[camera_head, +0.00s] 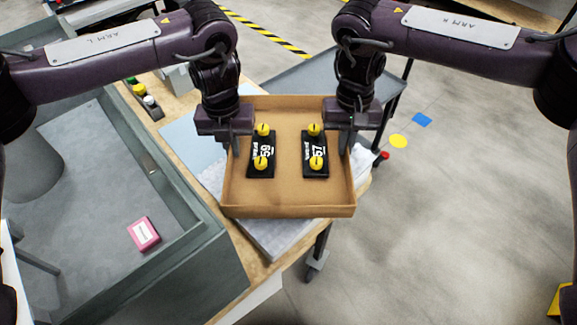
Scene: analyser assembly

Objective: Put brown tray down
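The brown tray (288,198) is a shallow open box in the middle of the head view, above the corner of a wooden table. Two black parts lie in it, one marked 59 (261,154) and one marked 57 (315,154), each with yellow knobs. My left gripper (232,148) is at the tray's left wall and my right gripper (345,145) is at its right wall. Both seem to clamp the walls, though the fingertips are partly hidden. I cannot tell whether the tray touches the surface under it.
A large grey bin (85,190) with a pink box (143,234) stands at the left. The wooden table (192,108) runs under the tray, with a light grey pad (268,238). A grey cart (300,80) stands behind. The floor at right is mostly clear.

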